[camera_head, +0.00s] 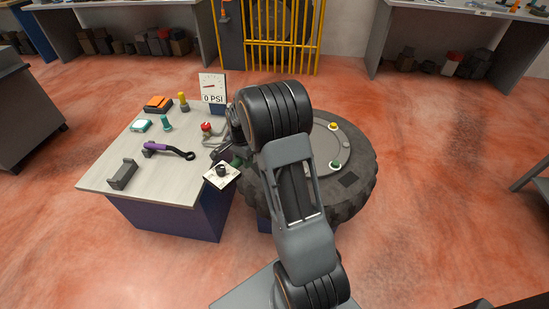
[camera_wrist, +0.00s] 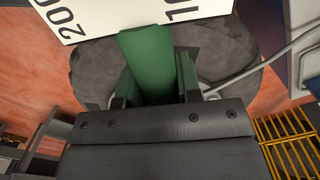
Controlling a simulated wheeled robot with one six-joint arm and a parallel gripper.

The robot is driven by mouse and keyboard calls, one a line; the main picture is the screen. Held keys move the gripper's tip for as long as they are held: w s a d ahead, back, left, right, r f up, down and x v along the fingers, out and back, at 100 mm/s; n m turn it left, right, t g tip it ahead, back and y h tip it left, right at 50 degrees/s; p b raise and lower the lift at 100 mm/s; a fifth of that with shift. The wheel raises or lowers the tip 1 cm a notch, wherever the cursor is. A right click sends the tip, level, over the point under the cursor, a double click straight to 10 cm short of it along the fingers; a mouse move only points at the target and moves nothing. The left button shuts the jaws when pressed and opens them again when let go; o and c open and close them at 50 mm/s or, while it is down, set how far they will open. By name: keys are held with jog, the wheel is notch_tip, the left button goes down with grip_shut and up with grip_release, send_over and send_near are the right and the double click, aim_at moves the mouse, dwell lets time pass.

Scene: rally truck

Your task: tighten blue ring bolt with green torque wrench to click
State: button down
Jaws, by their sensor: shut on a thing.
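My gripper (camera_wrist: 152,85) is shut on a green handle (camera_wrist: 148,50), which I take to be the green torque wrench. In the head view a bit of the green handle (camera_head: 237,161) shows beside my gripper (camera_head: 229,154), over the gap between table and tyre. The rest of the wrench is hidden by my arm. The wheel ring (camera_head: 322,150) lies flat in a tyre (camera_head: 361,170). A yellow-topped bolt (camera_head: 333,126) and a green-topped bolt (camera_head: 335,165) show on it. I cannot see a blue bolt; my arm covers the ring's left part.
The table (camera_head: 115,185) holds a purple wrench (camera_head: 168,150), a grey bracket (camera_head: 122,174), a red knob (camera_head: 206,127) and an orange box (camera_head: 158,103). A white card (camera_head: 221,176) is at its right edge. A gauge (camera_head: 212,87) reads 0 PSI. Yellow bars (camera_head: 283,45) stand behind.

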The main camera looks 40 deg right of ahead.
aim_at(232, 163)
jog(key=shift+r, duration=0.1)
jog(key=shift+s+a+r+p, duration=0.25)
jog(key=shift+a+r+p, duration=0.2)
jog(key=shift+a, duration=0.35)
jog(key=shift+s+a+r+p, duration=0.25)
jog(key=shift+a+r, duration=0.25)
jog(key=shift+a, duration=0.35)
jog(key=shift+s+a+r+p, duration=0.2)
jog(key=shift+a+r+p, duration=0.3)
jog(key=shift+a, duration=0.3)
